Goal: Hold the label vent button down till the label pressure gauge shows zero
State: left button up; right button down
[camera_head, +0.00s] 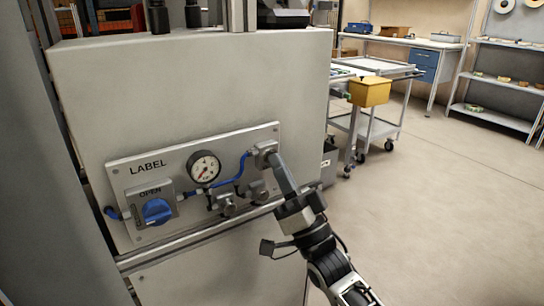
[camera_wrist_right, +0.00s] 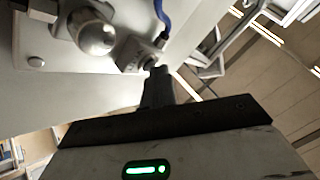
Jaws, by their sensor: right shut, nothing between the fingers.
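The LABEL panel (camera_head: 150,178) is on the front of a large grey cabinet. Its round white pressure gauge (camera_head: 204,167) has a dark needle, but the reading is too small to tell. A blue hose runs from the gauge to a small metal vent block (camera_head: 262,147) at the panel's upper right. My right gripper (camera_head: 274,161) is shut and empty, with its fingertips at this block. In the right wrist view the tips (camera_wrist_right: 154,70) meet the block (camera_wrist_right: 136,54) where its button is. The button is hidden by the tips, so I cannot tell how far it is pressed. My left gripper is not in view.
A blue knob (camera_head: 157,211) under an OPEN label is at the panel's left. Metal fittings (camera_head: 228,203) sit below the hose, and a rail (camera_head: 200,236) runs under the panel. A cart with a yellow bin (camera_head: 369,91) stands behind to the right. The floor at right is clear.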

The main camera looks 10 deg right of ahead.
dwell(0.7)
jog(key=shift+s+d+p, duration=0.25)
jog(key=shift+s+p, duration=0.2)
jog(key=shift+s, duration=0.3)
jog(key=s, duration=0.1)
jog(key=s+d+p, duration=0.1)
jog(key=s, duration=0.1)
jog(key=s+p, duration=0.1)
jog(key=shift+s+d, duration=0.35)
jog(key=shift+d, duration=0.05)
